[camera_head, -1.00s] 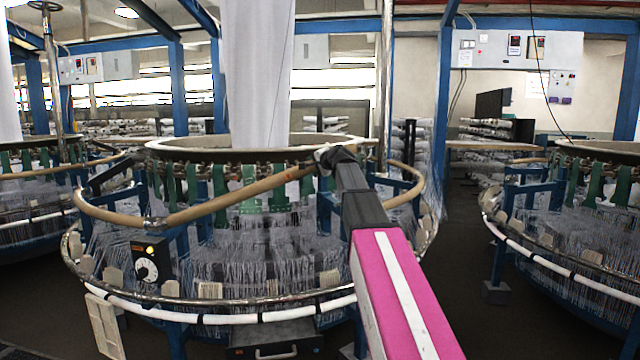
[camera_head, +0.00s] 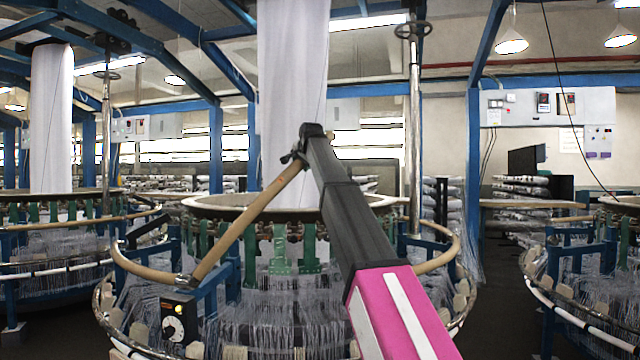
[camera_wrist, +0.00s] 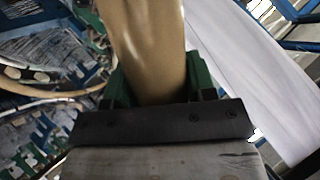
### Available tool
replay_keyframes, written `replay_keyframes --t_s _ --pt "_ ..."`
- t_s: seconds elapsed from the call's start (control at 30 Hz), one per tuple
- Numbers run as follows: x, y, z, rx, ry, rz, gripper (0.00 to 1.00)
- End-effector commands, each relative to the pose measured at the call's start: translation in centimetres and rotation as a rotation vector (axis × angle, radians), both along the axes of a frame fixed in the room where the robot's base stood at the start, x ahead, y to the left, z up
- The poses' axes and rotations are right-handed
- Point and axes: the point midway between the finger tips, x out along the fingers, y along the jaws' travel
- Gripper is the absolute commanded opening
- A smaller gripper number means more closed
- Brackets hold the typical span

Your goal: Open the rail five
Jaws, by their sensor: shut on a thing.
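A tan curved rail section (camera_head: 248,220) of the middle circular loom slopes up to the right. Its lower end sits at a joint beside the dial box, and its upper end is raised above the loom's top ring. My gripper (camera_head: 294,159) is shut on this raised end. In the wrist view, the rail (camera_wrist: 150,45) runs between the green fingers of my gripper (camera_wrist: 158,92). My fingers hide part of the rail end. No number shows on the rail.
The loom's round top ring (camera_head: 215,202) lies below the raised rail. A white fabric column (camera_head: 290,90) rises behind my arm. A dial box (camera_head: 179,317) is at the front left. A metal post (camera_head: 414,130) stands to the right.

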Motion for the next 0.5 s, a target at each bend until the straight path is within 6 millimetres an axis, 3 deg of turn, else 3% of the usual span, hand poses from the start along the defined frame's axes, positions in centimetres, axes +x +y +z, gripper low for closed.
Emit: replay_keyframes --t_s 0.03,0.2,0.5 --pt "0.9 1.7 1.5 -0.024 0.007 0.003 0.08" --pt "1.9 5.4 4.2 -0.104 0.031 0.003 0.08" --pt "2.8 9.0 6.4 -0.18 0.055 0.002 0.08"
